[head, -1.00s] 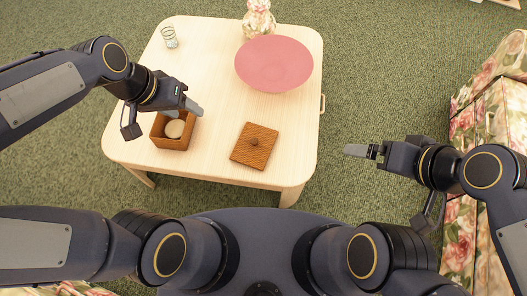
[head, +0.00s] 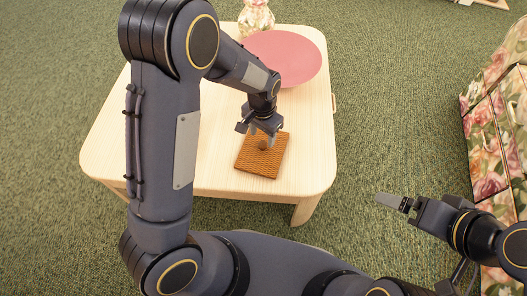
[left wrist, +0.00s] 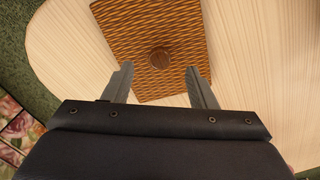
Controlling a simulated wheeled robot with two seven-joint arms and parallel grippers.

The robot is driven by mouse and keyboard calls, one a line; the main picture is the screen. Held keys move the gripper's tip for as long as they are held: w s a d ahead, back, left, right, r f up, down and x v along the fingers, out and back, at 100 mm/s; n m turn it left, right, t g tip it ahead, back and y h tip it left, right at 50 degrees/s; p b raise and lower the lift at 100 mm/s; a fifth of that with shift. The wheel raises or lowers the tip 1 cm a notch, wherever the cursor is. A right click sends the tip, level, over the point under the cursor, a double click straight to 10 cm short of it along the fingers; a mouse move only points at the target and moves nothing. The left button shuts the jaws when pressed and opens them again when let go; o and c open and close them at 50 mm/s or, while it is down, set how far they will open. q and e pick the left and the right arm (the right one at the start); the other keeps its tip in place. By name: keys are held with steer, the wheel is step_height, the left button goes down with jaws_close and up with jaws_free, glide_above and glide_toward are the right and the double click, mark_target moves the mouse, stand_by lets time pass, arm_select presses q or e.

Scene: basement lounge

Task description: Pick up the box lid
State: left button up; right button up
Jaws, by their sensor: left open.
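The box lid (head: 262,160) is a square brown woven piece with a round knob, lying flat on the pale wooden table. In the left wrist view the lid (left wrist: 180,75) and its knob (left wrist: 161,60) show ahead of the fingers. My left gripper (head: 264,137) is above the lid's far part, by the knob. In the left wrist view the left gripper (left wrist: 160,86) is open, its fingers apart on either side of the knob's line, with nothing between them. My right gripper (head: 393,201) hangs off the table's right side; its finger gap is unclear. The woven box is hidden behind my left arm.
The pale table (head: 310,130) has free room to the right of the lid. A large pink bowl (head: 290,58) and a floral vase (head: 256,18) stand at the back. A floral sofa (head: 490,140) is at the far right.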

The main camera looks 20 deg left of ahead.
mark_target(263, 144)
arm_select(q)
step_height(263, 144, down, 5)
steer(key=shift+r+b, duration=0.2)
steer(key=shift+b, duration=0.8)
steer(key=shift+r, duration=0.1)
jaws_close()
